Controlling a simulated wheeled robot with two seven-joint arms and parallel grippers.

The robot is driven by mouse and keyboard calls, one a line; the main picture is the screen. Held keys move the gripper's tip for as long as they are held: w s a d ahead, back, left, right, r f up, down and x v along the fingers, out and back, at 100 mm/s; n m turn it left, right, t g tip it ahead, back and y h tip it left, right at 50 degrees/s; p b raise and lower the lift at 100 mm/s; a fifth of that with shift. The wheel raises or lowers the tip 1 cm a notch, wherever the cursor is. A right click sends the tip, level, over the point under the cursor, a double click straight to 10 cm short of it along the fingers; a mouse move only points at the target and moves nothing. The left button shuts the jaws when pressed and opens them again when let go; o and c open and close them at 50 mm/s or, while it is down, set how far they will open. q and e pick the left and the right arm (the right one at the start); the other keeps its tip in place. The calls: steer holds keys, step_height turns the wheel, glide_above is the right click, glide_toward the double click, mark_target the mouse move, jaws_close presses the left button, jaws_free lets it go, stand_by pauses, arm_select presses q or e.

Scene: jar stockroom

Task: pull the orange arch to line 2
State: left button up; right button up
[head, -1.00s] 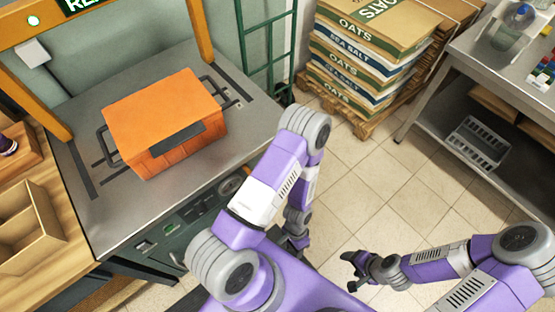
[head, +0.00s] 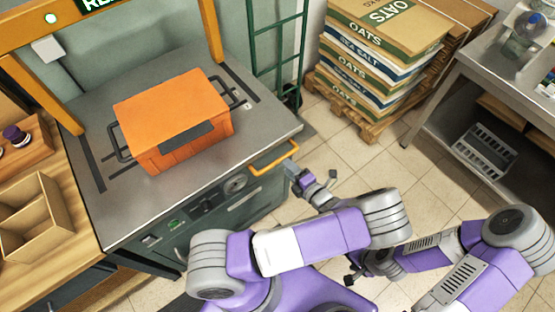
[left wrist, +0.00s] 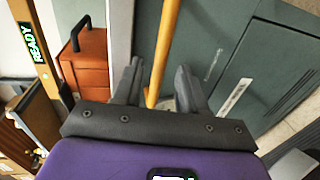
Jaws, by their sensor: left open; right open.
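The orange arch (head: 272,158) is a bent bar on the front right of the dark green cabinet, below the steel top's edge. In the left wrist view the orange bar (left wrist: 164,45) runs down between my two fingers. My left gripper (head: 293,169) is open at the arch's right end; I cannot tell whether a finger touches it. It also shows in the left wrist view (left wrist: 160,88). A pale strip (left wrist: 236,95) lies on the green front beside the bar; I cannot make out line 2. My right gripper (head: 351,276) is open, low over the floor, away from the arch.
An orange box (head: 170,112) with black handles sits on the steel top (head: 125,213). A wooden bench with an open divided tray (head: 40,222) is at left. Stacked sacks (head: 375,65) stand on a pallet at the back. Tiled floor (head: 375,168) lies open to the right.

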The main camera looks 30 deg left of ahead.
mark_target(280, 159)
arm_select(q)
steer(key=b+x, duration=0.1)
steer(key=x, duration=0.5)
steer(key=shift+s+f, duration=0.1)
steer(key=shift+s, duration=0.05)
jaws_close()
